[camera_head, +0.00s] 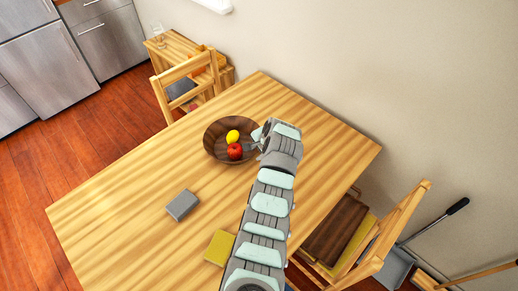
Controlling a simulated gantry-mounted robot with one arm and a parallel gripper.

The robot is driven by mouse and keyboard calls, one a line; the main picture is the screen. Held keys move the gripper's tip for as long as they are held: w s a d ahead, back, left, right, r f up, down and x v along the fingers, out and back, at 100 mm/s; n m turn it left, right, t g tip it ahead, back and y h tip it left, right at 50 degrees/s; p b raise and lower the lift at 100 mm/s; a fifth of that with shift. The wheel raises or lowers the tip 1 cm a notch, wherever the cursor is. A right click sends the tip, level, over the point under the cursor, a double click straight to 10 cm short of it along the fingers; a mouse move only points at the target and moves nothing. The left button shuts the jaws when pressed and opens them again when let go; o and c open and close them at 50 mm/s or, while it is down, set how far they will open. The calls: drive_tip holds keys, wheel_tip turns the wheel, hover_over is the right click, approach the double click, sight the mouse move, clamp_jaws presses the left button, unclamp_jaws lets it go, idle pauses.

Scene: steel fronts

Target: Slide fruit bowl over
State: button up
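The fruit bowl (216,150) is dark brown wood and stands upright on the wooden table (130,195), toward its far part. A yellow lemon-like fruit (232,136) and a red apple (235,151) lie in it. My gripper (250,146) is at the bowl's right rim, with its fingers pointing left toward the fruit. The fingers are small and partly hidden by my wrist, so I cannot tell whether they touch the rim or are open or shut. My arm covers part of the table right of the bowl.
A grey block (182,205) lies on the table left of my arm, and a yellow block (219,248) lies close beside my arm. Wooden chairs stand at the far edge (186,84) and the right side (376,245). The table's left part is clear.

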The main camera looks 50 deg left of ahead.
drive_tip(key=shift+x, duration=2.35)
drive_tip(key=b+x, duration=0.2)
drive_tip(key=b, duration=0.1)
drive_tip(key=shift+a+f, duration=0.15)
drive_tip(key=shift+f, duration=0.2)
drive_tip(key=shift+c, duration=0.2)
clamp_jaws()
